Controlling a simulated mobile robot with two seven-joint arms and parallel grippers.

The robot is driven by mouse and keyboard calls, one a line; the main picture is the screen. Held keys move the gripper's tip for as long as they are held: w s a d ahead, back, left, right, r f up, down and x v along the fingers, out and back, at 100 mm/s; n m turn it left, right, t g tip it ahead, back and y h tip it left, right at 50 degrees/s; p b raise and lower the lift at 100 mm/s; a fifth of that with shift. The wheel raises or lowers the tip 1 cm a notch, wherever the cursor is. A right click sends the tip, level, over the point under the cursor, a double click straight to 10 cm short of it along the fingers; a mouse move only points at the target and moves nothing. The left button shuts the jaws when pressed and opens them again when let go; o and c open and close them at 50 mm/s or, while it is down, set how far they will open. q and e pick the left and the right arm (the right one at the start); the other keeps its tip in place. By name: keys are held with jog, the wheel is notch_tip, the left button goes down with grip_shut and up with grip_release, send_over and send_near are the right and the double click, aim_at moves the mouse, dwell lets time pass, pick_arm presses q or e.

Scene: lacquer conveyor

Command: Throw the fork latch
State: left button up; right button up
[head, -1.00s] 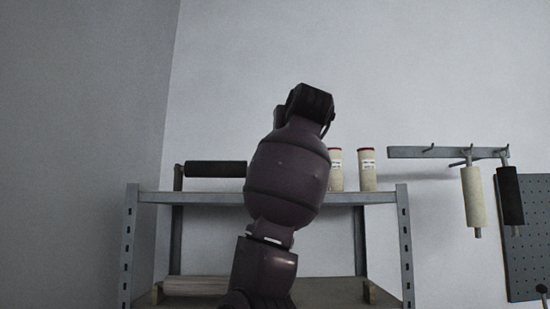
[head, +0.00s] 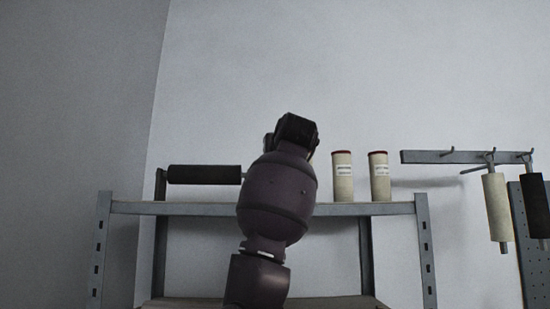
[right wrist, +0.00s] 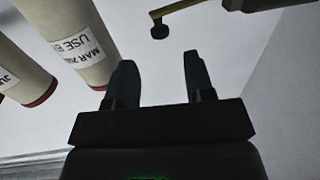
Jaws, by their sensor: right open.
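I cannot pick out a fork latch for certain in either view. In the right wrist view my right gripper (right wrist: 157,72) is open, with two dark fingers apart and nothing between them. Beyond the fingertips is a thin brass-coloured bar with a dark round end (right wrist: 160,31); whether it belongs to a latch I cannot tell. In the head view my arm rises in front of the shelf, and its fingers cannot be made out. My left gripper is not in view.
A grey metal shelf (head: 385,209) carries a dark roller (head: 204,174) at left and two red-rimmed labelled tubes (head: 342,178) (head: 379,178). A wall rail (head: 425,157) at right holds a pale roller (head: 497,206) and a dark one (head: 537,205). The wall above is clear.

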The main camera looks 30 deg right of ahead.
jog(key=p+x, duration=0.2)
jog(key=x, duration=0.4)
jog(key=shift+w, duration=0.15)
jog(key=shift+c, duration=0.3)
grip_shut()
